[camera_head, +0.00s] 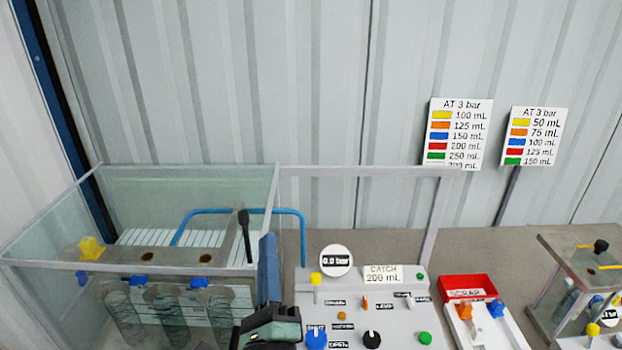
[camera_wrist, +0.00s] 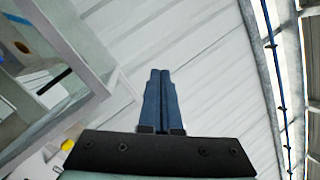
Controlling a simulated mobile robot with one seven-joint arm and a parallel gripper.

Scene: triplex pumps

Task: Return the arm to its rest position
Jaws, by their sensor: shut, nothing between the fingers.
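My gripper (camera_head: 267,243) is in the lower middle of the head view, its blue fingers pointing up. The fingers lie side by side with nothing between them. In the wrist view the shut fingertips (camera_wrist: 160,76) stand against the pale corrugated wall. In the head view the gripper is in front of the right end of the glass tank and left of the control panel's knobs, and it hides part of both. Whether it touches anything cannot be told.
A glass tank (camera_head: 60,262) with glass cylinders stands at left. The control panel (camera_head: 385,308) has a gauge (camera_head: 336,260) and knobs under a grey frame (camera_head: 360,171). Two charts (camera_head: 457,133) stand behind.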

